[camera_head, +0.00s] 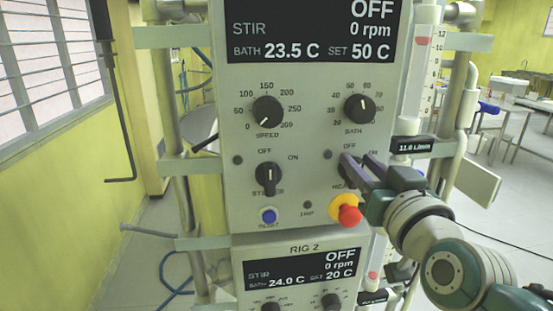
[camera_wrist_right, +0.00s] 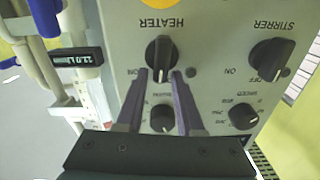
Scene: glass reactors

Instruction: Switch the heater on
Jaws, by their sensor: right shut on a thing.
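The heater knob (camera_wrist_right: 161,50) is black and sits below the upside-down HEATER label in the right wrist view. My right gripper (camera_wrist_right: 161,76) has its two purple-grey fingers on either side of this knob, shut on it. In the head view my right gripper (camera_head: 350,163) reaches in from the right and hides most of the knob. The knob's bar looks roughly in line with the OFF side, though its exact angle is hard to tell. The upper display (camera_head: 310,29) reads OFF, 0 rpm, bath 23.5 C, set 50 C. My left gripper is out of view.
A red stop button (camera_head: 349,214) on a yellow base sits just below my right gripper. The stirrer knob (camera_head: 268,178), speed knob (camera_head: 267,110), bath knob (camera_head: 359,108) and blue reset button (camera_head: 268,216) share the panel. A second panel, RIG 2 (camera_head: 306,249), is below.

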